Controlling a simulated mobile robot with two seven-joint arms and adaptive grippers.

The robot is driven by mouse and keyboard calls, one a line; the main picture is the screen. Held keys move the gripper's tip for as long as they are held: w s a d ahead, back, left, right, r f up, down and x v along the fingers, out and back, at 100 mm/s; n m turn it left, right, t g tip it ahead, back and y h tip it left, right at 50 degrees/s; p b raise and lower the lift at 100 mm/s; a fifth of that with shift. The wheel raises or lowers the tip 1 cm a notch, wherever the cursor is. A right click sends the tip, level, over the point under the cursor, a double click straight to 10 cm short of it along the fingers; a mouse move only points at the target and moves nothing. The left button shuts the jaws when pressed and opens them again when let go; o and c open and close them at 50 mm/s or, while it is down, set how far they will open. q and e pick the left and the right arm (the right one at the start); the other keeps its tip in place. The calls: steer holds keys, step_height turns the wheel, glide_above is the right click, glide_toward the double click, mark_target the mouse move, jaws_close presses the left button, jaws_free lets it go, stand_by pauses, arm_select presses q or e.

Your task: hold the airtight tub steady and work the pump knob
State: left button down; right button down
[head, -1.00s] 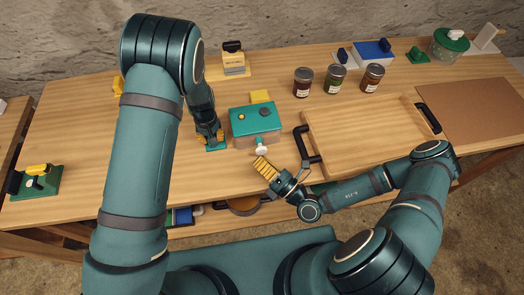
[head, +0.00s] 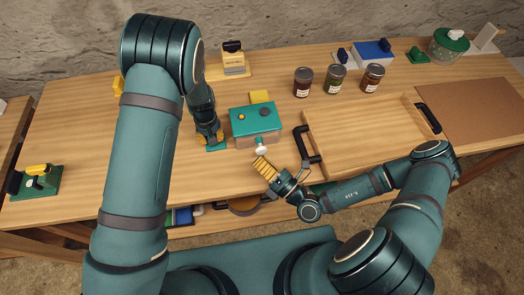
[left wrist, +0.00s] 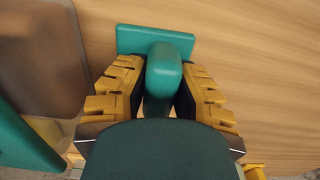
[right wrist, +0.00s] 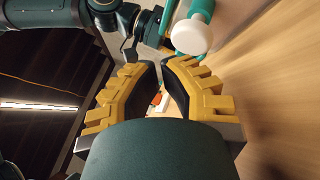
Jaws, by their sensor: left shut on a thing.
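The airtight tub (head: 270,138) is a box with a teal lid (head: 260,119), standing on the table. A white pump knob (head: 262,150) sticks out on a teal stem from its near side; the right wrist view shows the knob (right wrist: 192,37) too. My left gripper (head: 211,142) is left of the tub, shut on a teal upright handle (left wrist: 164,72) on a flat teal plate. The tub's side (left wrist: 40,50) shows beside it in the left wrist view. My right gripper (right wrist: 162,66) has its fingertips together, empty, close to the knob but not around it.
Several jars (head: 335,79) stand behind and right of the tub. A wooden tray (head: 365,160) with black handles lies right of my right gripper. A yellow block (head: 260,96) is behind the tub. The table left of my left arm is mostly clear.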

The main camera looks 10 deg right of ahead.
mark_target(259, 154)
steer(key=shift+w, duration=0.15)
steer(key=shift+w, duration=0.3)
steer(key=shift+w, duration=1.2)
stand_by(1.5)
steer(key=shift+s, duration=1.65)
steer(key=shift+s+d, duration=0.15)
steer(key=shift+s, duration=2.35)
